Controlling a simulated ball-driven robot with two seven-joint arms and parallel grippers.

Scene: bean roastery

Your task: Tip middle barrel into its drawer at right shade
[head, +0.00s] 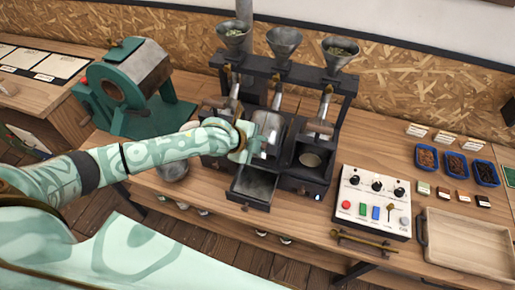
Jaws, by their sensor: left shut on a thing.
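The dark roaster stand has three bays under three metal funnels. The grey metal middle barrel (268,124) sits in the central bay. My left gripper (254,146) is at the barrel's left front and is shut, apparently on a part of it; the exact grip point is hidden by the jaws. The middle drawer (255,187) is pulled out below, with its grey inside showing and no beans visible in it. My right gripper is out of view.
A control box (374,201) with knobs and coloured buttons stands right of the roaster. Blue bean trays (456,165) of differing browns and a wooden tray (468,243) lie farther right. A green machine (130,88) stands left. A brass-coloured rod (362,241) lies in front of the box.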

